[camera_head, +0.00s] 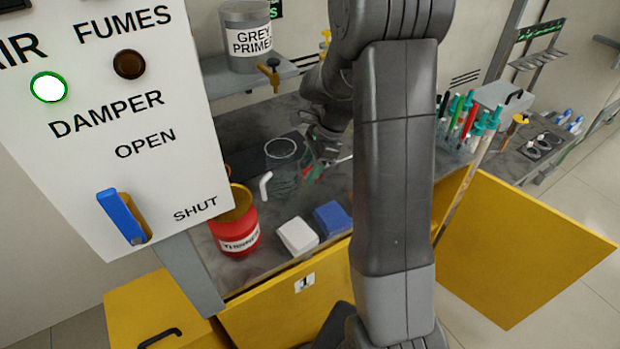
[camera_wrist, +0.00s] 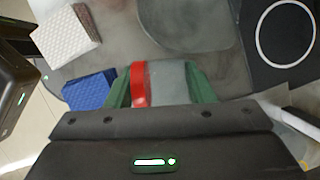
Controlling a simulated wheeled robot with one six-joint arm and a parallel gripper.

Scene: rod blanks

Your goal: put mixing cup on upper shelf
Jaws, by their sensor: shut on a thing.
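A clear mixing cup (camera_head: 281,165) stands upright on the grey worktop, left of my gripper (camera_head: 313,165) in the head view. A rounded, see-through grey shape beyond the fingers in the wrist view may be this cup. My gripper, with green fingers in the wrist view (camera_wrist: 160,88), is shut on a red and grey thing (camera_wrist: 139,84). Most of that thing is hidden by the gripper, and I cannot tell what it is. I cannot tell whether it touches the cup. The upper shelf (camera_head: 265,72) is at the back, with a grey primer tin (camera_head: 247,38) on it.
A red thinner can (camera_head: 236,225), a white block (camera_head: 297,236) and a blue block (camera_head: 332,218) stand near the front edge. A white bent piece (camera_head: 265,187) is beside the cup. A control panel (camera_head: 120,130) fills the left. A yellow door (camera_head: 525,245) is open at right.

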